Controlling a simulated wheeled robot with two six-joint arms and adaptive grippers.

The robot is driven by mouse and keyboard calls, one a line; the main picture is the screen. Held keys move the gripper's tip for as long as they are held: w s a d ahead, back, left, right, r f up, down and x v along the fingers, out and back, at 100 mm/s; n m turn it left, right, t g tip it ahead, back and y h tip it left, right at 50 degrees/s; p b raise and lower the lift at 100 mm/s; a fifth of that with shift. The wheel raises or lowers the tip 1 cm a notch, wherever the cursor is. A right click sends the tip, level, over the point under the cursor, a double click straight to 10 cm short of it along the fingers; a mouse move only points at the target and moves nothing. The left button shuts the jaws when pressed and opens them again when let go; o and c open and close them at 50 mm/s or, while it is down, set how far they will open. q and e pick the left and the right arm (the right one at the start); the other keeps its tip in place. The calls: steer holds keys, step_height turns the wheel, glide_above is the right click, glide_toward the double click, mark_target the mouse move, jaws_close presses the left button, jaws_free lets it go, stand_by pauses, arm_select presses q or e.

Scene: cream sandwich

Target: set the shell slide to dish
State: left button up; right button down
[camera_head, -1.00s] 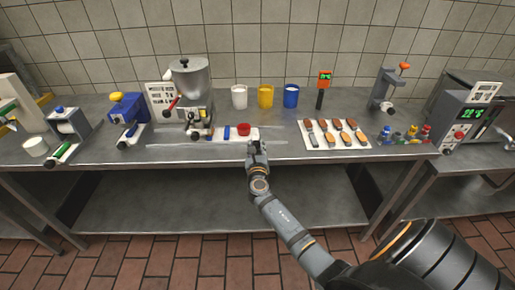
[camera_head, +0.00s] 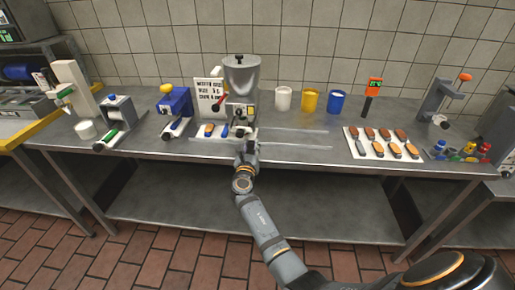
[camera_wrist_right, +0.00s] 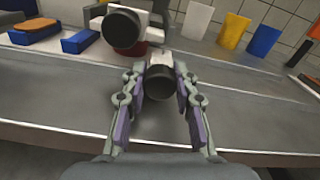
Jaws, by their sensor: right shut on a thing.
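The shell slide is a white plate (camera_head: 203,137) on rails at the foot of the grey hopper machine (camera_head: 240,75). An orange shell and a blue piece sit on its left part; the wrist view shows the orange shell (camera_wrist_right: 37,30) and blue piece (camera_wrist_right: 80,40). The red dish (camera_wrist_right: 133,53) shows only partly, below the machine's dark round spout (camera_wrist_right: 123,28). My right gripper (camera_head: 246,147) is at the slide's front right. In the wrist view its fingers (camera_wrist_right: 162,88) are shut on a dark round knob (camera_wrist_right: 160,76) with a white mount. My left gripper is not in view.
Bare rails (camera_head: 295,140) run right of the slide. White (camera_head: 283,99), yellow (camera_head: 310,101) and blue (camera_head: 336,102) cups stand behind. A white tray (camera_head: 350,135) of bars is at the right. Blue (camera_head: 174,102) and grey (camera_head: 117,110) devices stand left.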

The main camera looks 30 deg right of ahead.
steer(key=shift+a, duration=0.15)
steer(key=c, duration=1.5)
jaws_free()
steer(key=shift+r, duration=0.1)
steer(key=o, duration=0.5)
steer(key=shift+w+a, duration=0.15)
steer(key=shift+w, duration=0.05)
steer(key=shift+s, duration=0.1)
